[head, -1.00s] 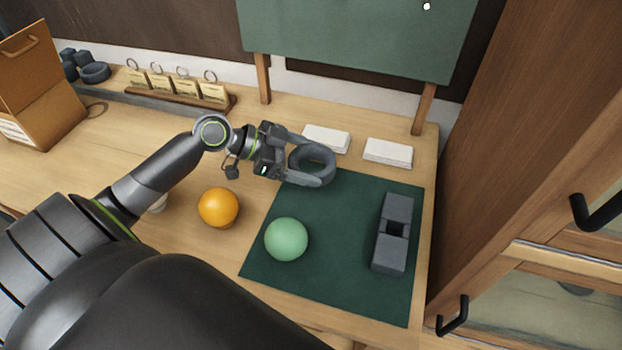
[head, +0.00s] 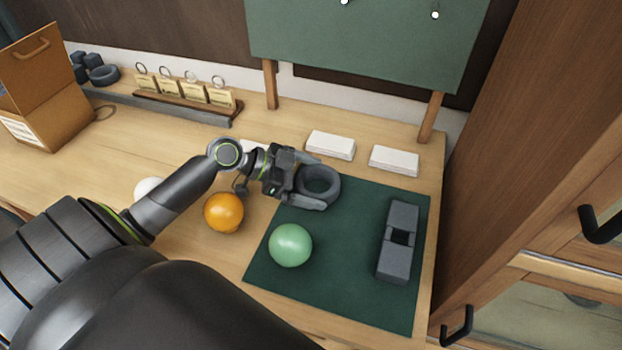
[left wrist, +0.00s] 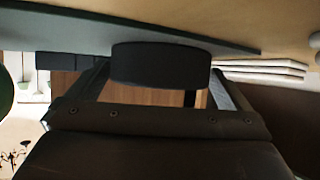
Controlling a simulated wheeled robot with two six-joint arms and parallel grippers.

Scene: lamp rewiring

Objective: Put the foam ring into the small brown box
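The foam ring (head: 318,184) is dark grey and sits between the fingers of my left gripper (head: 310,182), over the far left part of the green mat. In the left wrist view the ring (left wrist: 160,65) fills the space between the two fingertips, and my left gripper (left wrist: 160,88) looks shut on it. Whether the ring touches the mat is hard to tell. A brown box (head: 62,95) with a handle and a white label stands at the far left of the table, away from the gripper. My right gripper is not in view.
A green ball (head: 290,245) and a grey notched block (head: 398,242) are on the mat (head: 340,290). An orange ball (head: 223,212) lies beside my left forearm. White blocks (head: 331,145), a tag rack (head: 190,100) and another dark ring (head: 104,75) are farther back.

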